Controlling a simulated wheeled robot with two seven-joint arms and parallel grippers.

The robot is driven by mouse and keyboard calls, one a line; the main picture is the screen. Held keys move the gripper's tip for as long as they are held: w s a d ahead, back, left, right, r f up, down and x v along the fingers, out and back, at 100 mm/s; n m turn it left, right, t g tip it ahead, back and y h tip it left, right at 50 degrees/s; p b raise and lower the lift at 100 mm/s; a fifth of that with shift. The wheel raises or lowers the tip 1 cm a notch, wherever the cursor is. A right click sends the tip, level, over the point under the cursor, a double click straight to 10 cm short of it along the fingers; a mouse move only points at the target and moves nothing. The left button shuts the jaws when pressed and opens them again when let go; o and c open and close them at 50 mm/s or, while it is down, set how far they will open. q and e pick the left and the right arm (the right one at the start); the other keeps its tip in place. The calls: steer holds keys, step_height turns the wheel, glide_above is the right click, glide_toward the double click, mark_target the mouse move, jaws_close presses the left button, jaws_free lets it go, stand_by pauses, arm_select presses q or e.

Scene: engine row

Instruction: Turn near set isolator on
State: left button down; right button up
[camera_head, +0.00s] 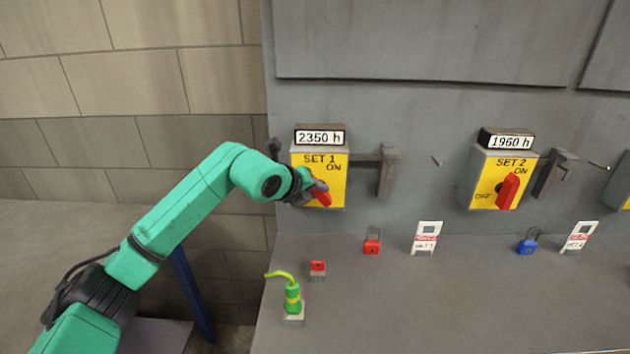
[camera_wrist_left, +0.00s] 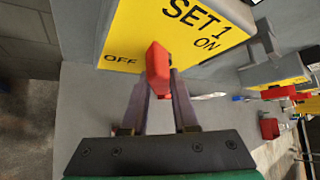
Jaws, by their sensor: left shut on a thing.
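The SET 1 isolator is a yellow box (camera_head: 335,185) on the grey wall, with OFF and ON marks and a red handle (camera_head: 323,199). My left gripper (camera_head: 316,191) is at this handle and covers part of it and the OFF mark in the head view. In the left wrist view the red handle (camera_wrist_left: 158,68) stands between the two fingertips of my left gripper (camera_wrist_left: 160,88), which is shut on it. I cannot tell exactly which mark the handle points to. My right gripper is not in view.
A SET 2 isolator (camera_head: 503,182) with a red handle is to the right. Grey brackets (camera_head: 387,172) stick out beside the boxes. On the ledge are a red padlock (camera_head: 372,241), a blue padlock (camera_head: 528,242), white tags (camera_head: 426,238) and a green item (camera_head: 292,297).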

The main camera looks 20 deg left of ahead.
arm_select(q)
steer(key=shift+d+r+m+g+y, duration=0.15)
steer(key=shift+m+g+y, duration=0.25)
steer(key=shift+m+y, duration=0.45)
steer(key=shift+d+m+g+y, duration=0.1)
steer(key=shift+m+g+y, duration=0.25)
steer(key=shift+y, duration=0.55)
steer(key=shift+d+m+g+y, duration=0.15)
steer(key=shift+m+y, duration=0.25)
steer(key=shift+y, duration=0.45)
steer(key=shift+a, duration=0.1)
steer(key=c, duration=0.7)
jaws_free()
